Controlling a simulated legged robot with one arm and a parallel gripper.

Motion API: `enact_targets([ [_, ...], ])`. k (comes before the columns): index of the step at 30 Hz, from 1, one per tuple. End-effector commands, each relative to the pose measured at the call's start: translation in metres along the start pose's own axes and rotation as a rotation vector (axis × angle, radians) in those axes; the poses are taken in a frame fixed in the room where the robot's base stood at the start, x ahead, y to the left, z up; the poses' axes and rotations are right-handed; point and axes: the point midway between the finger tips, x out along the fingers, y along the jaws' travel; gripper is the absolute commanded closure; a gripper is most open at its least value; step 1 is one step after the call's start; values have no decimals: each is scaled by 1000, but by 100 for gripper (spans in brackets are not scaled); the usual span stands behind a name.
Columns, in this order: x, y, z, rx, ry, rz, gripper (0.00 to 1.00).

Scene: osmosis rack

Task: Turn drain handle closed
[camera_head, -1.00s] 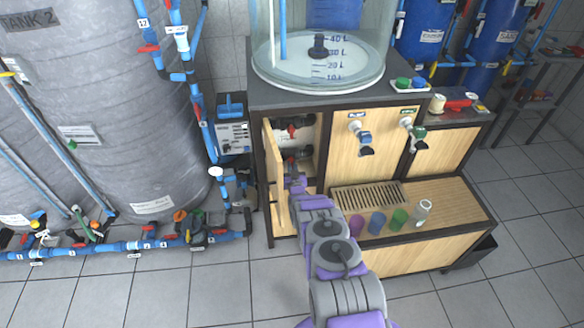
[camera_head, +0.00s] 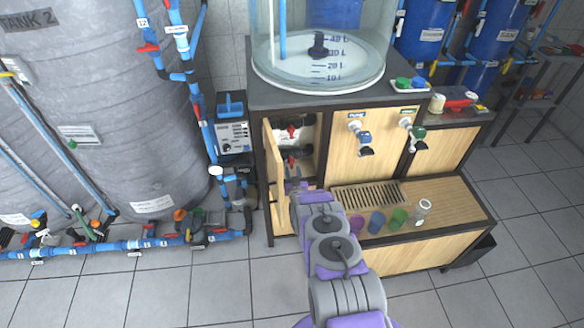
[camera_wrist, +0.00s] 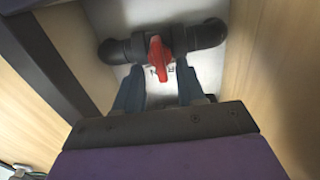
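In the wrist view a red valve handle (camera_wrist: 157,60) sits on a black horizontal pipe (camera_wrist: 199,37) against a pale back panel. The handle stands crosswise to the pipe, pointing toward my gripper. My gripper (camera_wrist: 158,83) is open, with one dark finger on each side below the handle; I cannot tell if either touches it. In the head view the open cabinet shows an upper red handle (camera_head: 291,132) and a lower one (camera_head: 291,164). I cannot tell which of them the wrist view shows. My gripper's end (camera_head: 297,187) is low at the cabinet opening, its fingers not clear there.
The open wooden door (camera_head: 275,165) stands left of the opening. Wood side walls (camera_wrist: 265,70) and a dark frame post (camera_wrist: 55,62) leave a narrow space. A drip grate (camera_head: 365,196) and several coloured cups, including a blue one (camera_head: 377,222), stand to the right.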

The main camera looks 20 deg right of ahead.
Motion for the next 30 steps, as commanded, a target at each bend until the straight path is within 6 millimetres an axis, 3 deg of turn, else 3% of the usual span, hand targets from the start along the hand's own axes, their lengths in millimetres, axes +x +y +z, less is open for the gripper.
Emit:
enact_targets([
  [21, -114, 0, 0, 1, -4, 0, 61],
  [30, -135, 0, 1, 1, -3, 0, 61],
])
